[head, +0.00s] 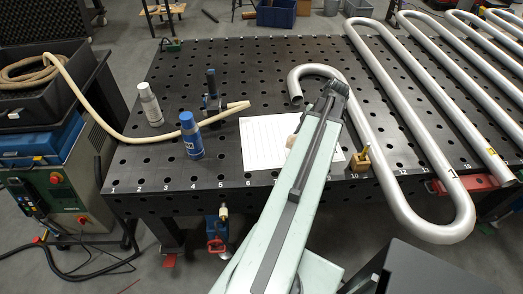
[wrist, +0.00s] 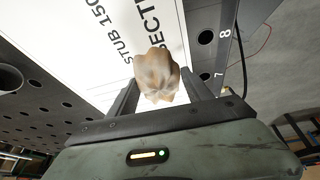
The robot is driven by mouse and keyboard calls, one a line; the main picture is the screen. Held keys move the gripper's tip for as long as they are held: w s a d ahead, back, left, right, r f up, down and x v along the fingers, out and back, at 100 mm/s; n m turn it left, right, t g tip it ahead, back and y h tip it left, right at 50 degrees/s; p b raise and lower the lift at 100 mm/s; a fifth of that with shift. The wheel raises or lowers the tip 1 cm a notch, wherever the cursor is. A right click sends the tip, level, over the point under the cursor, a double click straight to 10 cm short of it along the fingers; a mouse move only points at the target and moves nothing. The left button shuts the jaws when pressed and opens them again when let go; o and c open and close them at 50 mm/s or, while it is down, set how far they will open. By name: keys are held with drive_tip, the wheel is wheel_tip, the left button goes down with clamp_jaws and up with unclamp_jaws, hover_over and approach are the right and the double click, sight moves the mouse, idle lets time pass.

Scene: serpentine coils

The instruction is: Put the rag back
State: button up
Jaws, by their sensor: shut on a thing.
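The rag (wrist: 157,72) is a crumpled beige cloth between the two dark fingers of my gripper (wrist: 161,86) in the wrist view. My gripper is shut on it. In the head view a small beige part of the rag (head: 291,141) shows at the left side of my arm, which hides my gripper and the rest of the rag. Behind the rag is a white printed sheet (head: 262,146) on the table, with black lettering in the wrist view (wrist: 110,40). I cannot tell whether the rag touches the sheet.
The black perforated table (head: 180,95) has a blue can (head: 191,140), a white can (head: 150,105) and a beige hose (head: 100,115) on its left. A large bent metal pipe (head: 400,130) fills the right.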

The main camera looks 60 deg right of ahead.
drive_tip(key=shift+s+d+f, duration=0.15)
drive_tip(key=shift+s+f, duration=0.05)
drive_tip(key=shift+s, duration=0.9)
drive_tip(key=b, duration=0.1)
hover_over(261, 146)
drive_tip(key=s, duration=0.2)
drive_tip(key=shift+w+d+f, duration=0.15)
drive_tip(key=shift+d+f, duration=0.3)
drive_tip(key=shift+f, duration=0.25)
drive_tip(key=b+x, duration=0.3)
drive_tip(key=shift+d+f+b, duration=0.15)
drive_tip(key=shift+f+b, duration=0.1)
drive_tip(key=shift+b, duration=0.1)
drive_tip(key=shift+s+f+b, duration=0.2)
drive_tip(key=shift+f+b, duration=0.2)
drive_tip(key=shift+r, duration=0.25)
drive_tip(key=shift+f, duration=0.15)
drive_tip(key=o, duration=1.2)
